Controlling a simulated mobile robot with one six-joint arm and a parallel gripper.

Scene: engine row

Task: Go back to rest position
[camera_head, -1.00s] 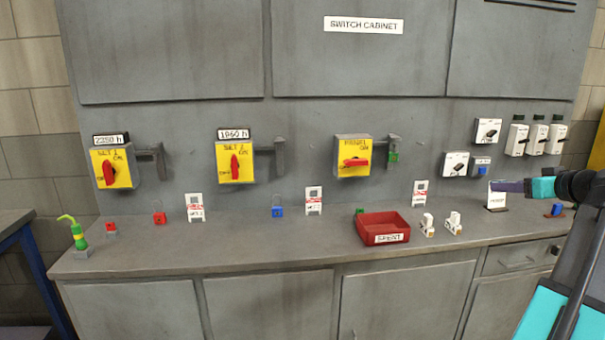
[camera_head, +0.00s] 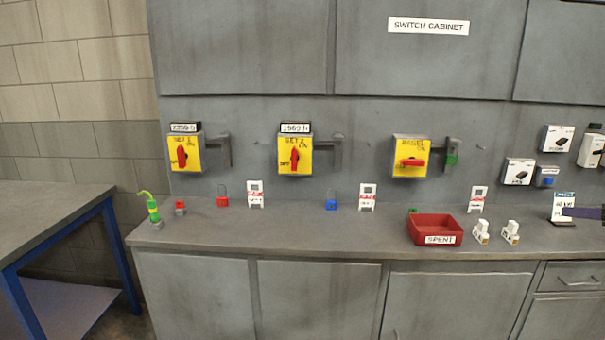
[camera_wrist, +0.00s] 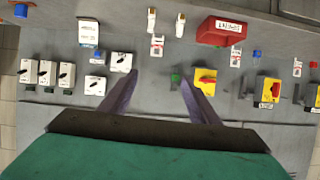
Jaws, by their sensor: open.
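My gripper (camera_wrist: 157,80) shows in the wrist view with its two purple fingers spread apart and nothing between them. The rest of my arm is out of that frame. In the wrist view the fingers reach over the grey cabinet, between the white switches and a yellow switch box (camera_wrist: 205,82). I cannot tell the gap to the surfaces.
A red "SPENT" tray (camera_head: 436,230) and two small white parts (camera_head: 481,232) stand on the counter (camera_head: 310,235). Yellow switch boxes (camera_head: 295,154) stick out from the cabinet. A blue-framed table (camera_head: 50,225) is at the left.

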